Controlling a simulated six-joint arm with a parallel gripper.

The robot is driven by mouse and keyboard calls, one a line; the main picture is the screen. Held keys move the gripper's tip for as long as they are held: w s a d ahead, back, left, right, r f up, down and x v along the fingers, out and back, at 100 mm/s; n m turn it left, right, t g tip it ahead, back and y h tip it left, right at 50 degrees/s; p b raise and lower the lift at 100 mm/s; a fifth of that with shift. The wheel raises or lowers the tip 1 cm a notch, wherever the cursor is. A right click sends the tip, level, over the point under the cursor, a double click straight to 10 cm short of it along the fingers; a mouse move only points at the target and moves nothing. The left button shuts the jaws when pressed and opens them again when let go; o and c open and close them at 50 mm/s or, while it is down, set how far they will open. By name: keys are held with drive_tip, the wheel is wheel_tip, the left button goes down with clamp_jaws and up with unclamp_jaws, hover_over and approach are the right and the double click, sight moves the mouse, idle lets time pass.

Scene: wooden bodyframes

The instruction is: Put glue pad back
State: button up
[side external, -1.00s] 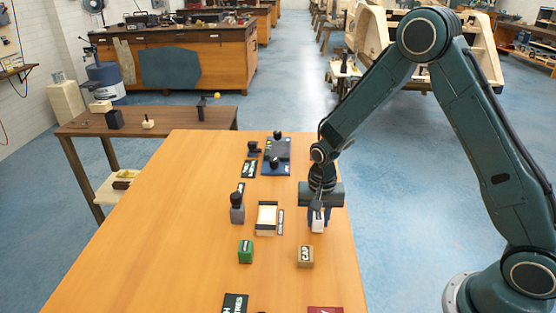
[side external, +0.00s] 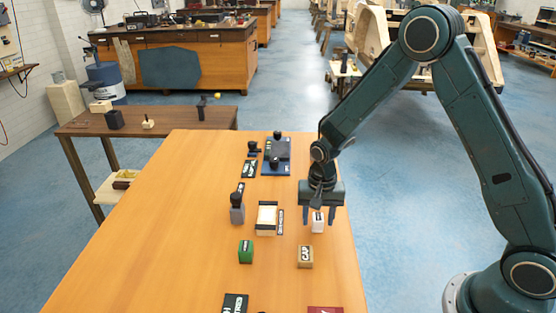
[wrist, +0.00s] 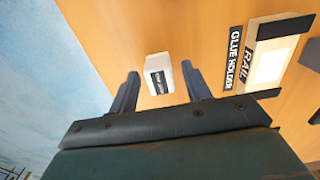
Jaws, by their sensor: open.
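A small white block with a black label, which looks like the glue pad (side external: 318,225), stands on the orange table. It also shows in the wrist view (wrist: 158,74), between my fingertips, its label too small to read. My gripper (side external: 319,218) is open above and around the block, with a finger to each side and gaps visible. In the wrist view my gripper (wrist: 160,68) holds nothing. The cream glue holder (side external: 267,217), with dark ends, lies left of the block. In the wrist view the glue holder (wrist: 270,62) has labels reading "GLUE HOLDER" and "RAIL".
A green block (side external: 246,251) and a tan block (side external: 305,257) stand in front. A grey block with a dark knob (side external: 237,212) stands left of the holder. A dark blue device (side external: 277,155) sits farther back. The table's left part is clear.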

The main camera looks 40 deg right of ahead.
sight(320, 217)
wheel_tip(320, 217, up, 12)
drive_tip(key=shift+f, duration=0.15)
idle(0.4)
idle(0.5)
drive_tip(key=s+r+n+t, duration=0.2)
drive_tip(key=s+r+n, duration=0.2)
drive_tip(key=s+r, duration=0.65)
drive_tip(key=s+r+n+t, duration=0.3)
drive_tip(key=s+r+n, duration=0.2)
drive_tip(key=s, duration=0.8)
drive_tip(key=shift+d+r+t, duration=0.2)
drive_tip(key=shift+r+t, duration=0.1)
drive_tip(key=shift+r, duration=0.05)
